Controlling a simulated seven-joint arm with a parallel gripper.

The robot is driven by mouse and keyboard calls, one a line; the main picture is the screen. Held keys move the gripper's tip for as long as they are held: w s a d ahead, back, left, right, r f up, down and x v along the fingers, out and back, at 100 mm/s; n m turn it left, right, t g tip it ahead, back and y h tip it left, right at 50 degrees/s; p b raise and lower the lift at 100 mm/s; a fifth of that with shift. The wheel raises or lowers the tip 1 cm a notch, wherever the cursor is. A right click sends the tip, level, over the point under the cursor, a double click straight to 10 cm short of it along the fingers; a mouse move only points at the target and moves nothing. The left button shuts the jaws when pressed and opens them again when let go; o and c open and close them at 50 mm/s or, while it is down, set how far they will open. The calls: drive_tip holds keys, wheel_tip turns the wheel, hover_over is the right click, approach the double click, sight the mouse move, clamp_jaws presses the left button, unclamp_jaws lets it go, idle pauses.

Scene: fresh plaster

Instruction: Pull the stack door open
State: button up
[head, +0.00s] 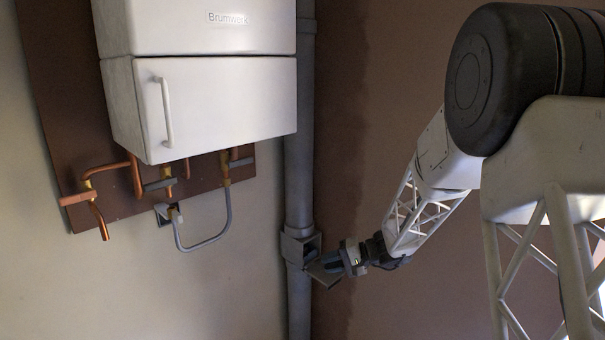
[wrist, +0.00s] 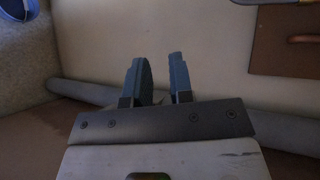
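The stack is a grey vertical pipe (head: 299,130) running down the wall corner in the head view. A box-shaped fitting (head: 293,246) sits on its lower part, with a dark opening facing right. A flat grey flap, seemingly the stack door (head: 322,276), stands out from the fitting to the lower right. My gripper (head: 331,262) is right beside the flap; contact is unclear. In the wrist view my gripper's two blue-grey fingers (wrist: 161,75) stand apart with a gap between them. The pipe (wrist: 240,116) crosses behind them there. The door is not clearly visible in that view.
A white Brumwerk cabinet (head: 215,105) with a handle hangs at upper left on a brown board (head: 60,100). Copper pipes (head: 130,172) and a grey hose (head: 205,245) hang beneath it. The wall below is clear.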

drive_tip(key=s+d+r+h, duration=0.3)
drive_tip(key=s+r+h, duration=0.1)
drive_tip(key=s, duration=0.9)
drive_tip(key=s+d+r+n+h, duration=0.1)
drive_tip(key=s+d+r+h, duration=0.3)
drive_tip(key=s, duration=1)
drive_tip(key=s+d+r+n+t+h, duration=0.1)
drive_tip(key=s+d+r+h, duration=0.2)
drive_tip(key=s, duration=1.1)
wheel_tip(320, 180, up, 3)
drive_tip(key=h, duration=0.3)
drive_tip(key=shift+s+d, duration=0.2)
drive_tip(key=shift+d, duration=0.1)
drive_tip(key=shift+w+r, duration=0.1)
drive_tip(key=shift+c, duration=0.2)
